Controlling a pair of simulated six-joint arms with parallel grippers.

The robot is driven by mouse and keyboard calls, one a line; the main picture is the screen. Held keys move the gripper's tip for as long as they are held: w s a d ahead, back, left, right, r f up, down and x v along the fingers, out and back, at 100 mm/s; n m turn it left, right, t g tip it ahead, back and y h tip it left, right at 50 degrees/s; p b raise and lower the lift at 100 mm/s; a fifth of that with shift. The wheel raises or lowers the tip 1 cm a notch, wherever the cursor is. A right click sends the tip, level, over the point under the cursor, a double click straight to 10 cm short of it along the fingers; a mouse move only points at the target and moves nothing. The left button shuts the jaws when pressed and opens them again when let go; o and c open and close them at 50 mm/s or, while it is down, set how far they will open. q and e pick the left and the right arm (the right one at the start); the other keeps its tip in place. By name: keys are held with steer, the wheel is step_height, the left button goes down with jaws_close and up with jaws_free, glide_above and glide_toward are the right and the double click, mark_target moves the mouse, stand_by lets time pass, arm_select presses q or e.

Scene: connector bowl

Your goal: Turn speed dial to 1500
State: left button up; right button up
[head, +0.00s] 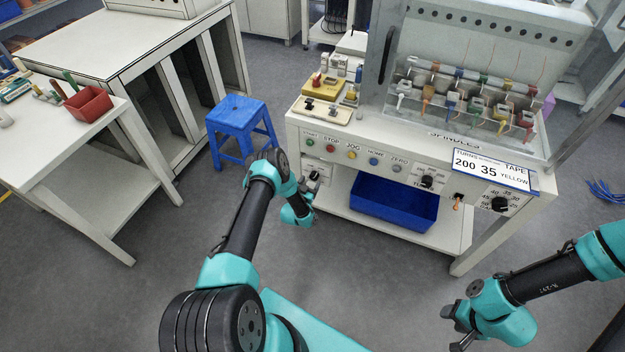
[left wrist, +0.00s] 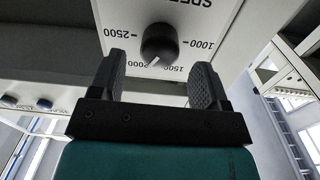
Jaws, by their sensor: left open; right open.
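The speed dial (left wrist: 159,44) is a round black knob on the white front panel. Its scale shows 2500 at left, 1000 at right, and 2000 and 1500 below. The dial's white pointer line slants down and slightly left, toward the side of the 2000 mark. In the head view the dial (head: 315,175) is at the panel's left end. My left gripper (head: 310,190) is just in front of it. In the left wrist view the gripper's fingers (left wrist: 160,82) are open, one to each side below the knob, not touching it. My right gripper (head: 453,329) is open and empty, away from the machine.
Coloured buttons (head: 352,155) line the panel right of the dial, with another black knob (head: 428,181) beyond. A blue bin (head: 394,208) sits on the lower shelf. A blue stool (head: 236,115) stands left of the machine. The floor in front is clear.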

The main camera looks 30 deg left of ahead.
arm_select(q)
steer(key=shift+w+a, duration=0.15)
steer(key=shift+w, duration=1.3)
steer(key=c, duration=0.9)
steer(key=shift+n, duration=0.5)
steer(key=n, duration=1.1)
steer(key=shift+f, duration=0.1)
